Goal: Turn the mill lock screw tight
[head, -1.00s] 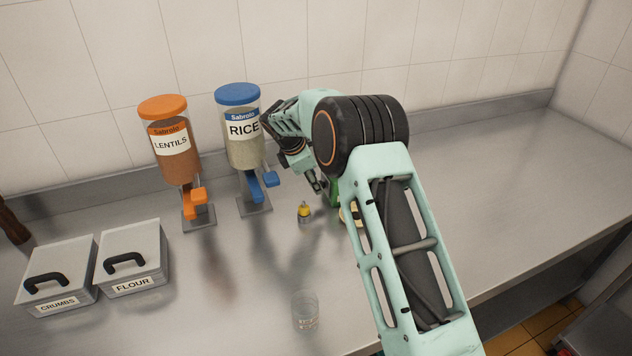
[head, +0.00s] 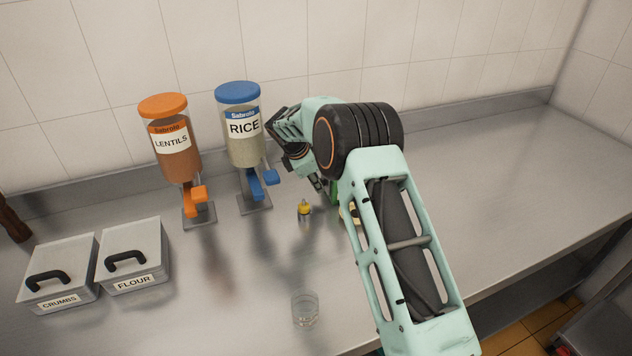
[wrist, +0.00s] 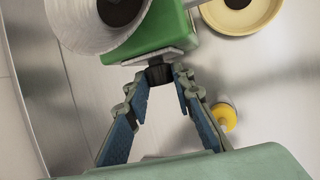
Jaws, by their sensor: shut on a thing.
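The green mill (wrist: 165,30) shows at the top of the wrist view, with a pale round part at its upper left. A small dark lock screw (wrist: 158,74) sticks out below its grey base plate. My gripper (wrist: 160,84) has its two blue-padded fingers closed around this screw, one on each side. In the head view only a sliver of the green mill (head: 334,191) shows; my arm hides the rest, and the fingertips and screw cannot be made out there.
Rice (head: 243,140) and lentils (head: 176,150) dispensers stand behind, left. A glass (head: 305,310) stands in front. The counter at right is clear.

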